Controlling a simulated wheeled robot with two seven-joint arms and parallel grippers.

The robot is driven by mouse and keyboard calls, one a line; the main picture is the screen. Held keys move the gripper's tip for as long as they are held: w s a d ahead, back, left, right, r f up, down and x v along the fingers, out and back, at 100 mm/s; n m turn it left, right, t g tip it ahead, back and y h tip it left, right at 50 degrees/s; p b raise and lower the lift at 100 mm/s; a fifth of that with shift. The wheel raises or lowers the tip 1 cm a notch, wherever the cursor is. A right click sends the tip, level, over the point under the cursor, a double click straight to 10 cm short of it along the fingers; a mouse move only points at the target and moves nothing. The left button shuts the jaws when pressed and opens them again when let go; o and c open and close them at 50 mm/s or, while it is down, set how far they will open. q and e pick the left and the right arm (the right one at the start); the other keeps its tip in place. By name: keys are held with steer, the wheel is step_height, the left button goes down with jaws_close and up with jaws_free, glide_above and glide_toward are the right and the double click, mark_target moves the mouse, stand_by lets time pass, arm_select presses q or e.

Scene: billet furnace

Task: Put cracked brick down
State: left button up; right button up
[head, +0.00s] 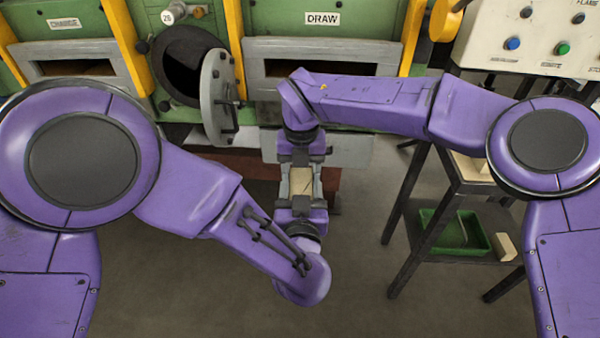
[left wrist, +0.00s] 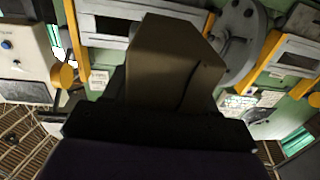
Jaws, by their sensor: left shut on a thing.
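The cracked brick (head: 301,181) is a small pale tan block between my two grippers in the head view, in front of the furnace. The left wrist view shows the brick (left wrist: 165,65) close up and in shadow, with a dark crack line down its right part. My left gripper (head: 300,194) is shut on it from the near side. My right gripper (head: 301,164) faces it from the furnace side, close to or at the brick. Whether its fingers touch or grip the brick cannot be told. The brick appears held above the floor.
The furnace front has a round opening (head: 186,66), its swung-open round door (head: 219,98) and a slot under the DRAW sign (head: 322,18). At right stand a dark metal stand (head: 410,205) with a green tray (head: 455,232), a pale block (head: 506,247) and a control panel (head: 535,45).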

arm_select(q)
steer(key=shift+d, duration=0.2)
arm_select(e)
steer(key=shift+a, duration=0.2)
steer(key=c, duration=0.4)
arm_select(q)
steer(key=o, duration=1.4)
steer(key=shift+c, duration=0.2)
arm_select(e)
steer(key=shift+o, duration=0.2)
arm_select(q)
steer(key=shift+s, duration=0.1)
